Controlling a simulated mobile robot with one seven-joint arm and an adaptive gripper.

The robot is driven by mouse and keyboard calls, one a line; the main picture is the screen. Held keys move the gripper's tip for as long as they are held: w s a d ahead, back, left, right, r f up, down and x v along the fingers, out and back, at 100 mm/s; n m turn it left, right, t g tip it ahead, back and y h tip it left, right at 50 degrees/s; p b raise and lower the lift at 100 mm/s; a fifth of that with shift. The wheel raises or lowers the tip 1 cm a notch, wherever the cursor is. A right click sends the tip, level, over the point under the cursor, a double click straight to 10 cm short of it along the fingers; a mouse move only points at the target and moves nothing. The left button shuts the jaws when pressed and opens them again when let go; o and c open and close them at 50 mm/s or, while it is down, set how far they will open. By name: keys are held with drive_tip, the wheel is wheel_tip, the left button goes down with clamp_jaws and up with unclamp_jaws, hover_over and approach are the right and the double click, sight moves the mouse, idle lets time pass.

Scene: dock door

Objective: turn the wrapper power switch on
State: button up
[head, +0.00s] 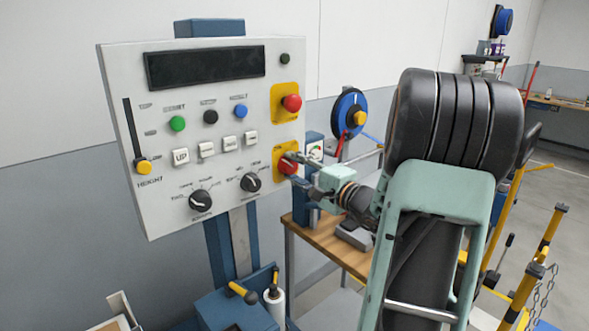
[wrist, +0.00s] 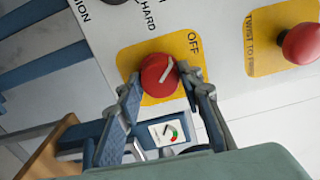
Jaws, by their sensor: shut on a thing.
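The wrapper power switch is a red rotary knob (head: 286,167) on a yellow plate (head: 279,152), low on the right side of the grey control panel. In the wrist view the red knob (wrist: 155,72) carries a white pointer mark slanting toward the upper right, on the side of the word OFF printed on the plate (wrist: 182,43). My gripper (head: 293,161) reaches in from the right. Its two fingertips (wrist: 158,78) stand on either side of the knob and are shut on it. The knob's lower part and any ON label are hidden or unreadable.
A red emergency button (head: 292,103) on another yellow plate sits above the switch; it also shows in the wrist view (wrist: 301,43). Black dials (head: 251,182) lie to the left on the panel. A wooden-topped bench (head: 322,234) stands below right.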

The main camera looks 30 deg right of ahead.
drive_tip(key=m+b, duration=0.1)
drive_tip(key=m, duration=0.7)
drive_tip(key=shift+m, duration=0.4)
drive_tip(key=m, duration=0.4)
drive_tip(key=shift+r+m+p, duration=0.1)
drive_tip(key=shift+m+p, duration=0.2)
drive_tip(key=shift+p, duration=0.1)
drive_tip(key=shift+m+p, duration=0.8)
drive_tip(key=shift+m, duration=1.2)
drive_tip(key=o, duration=1.2)
drive_tip(key=shift+c, duration=0.2)
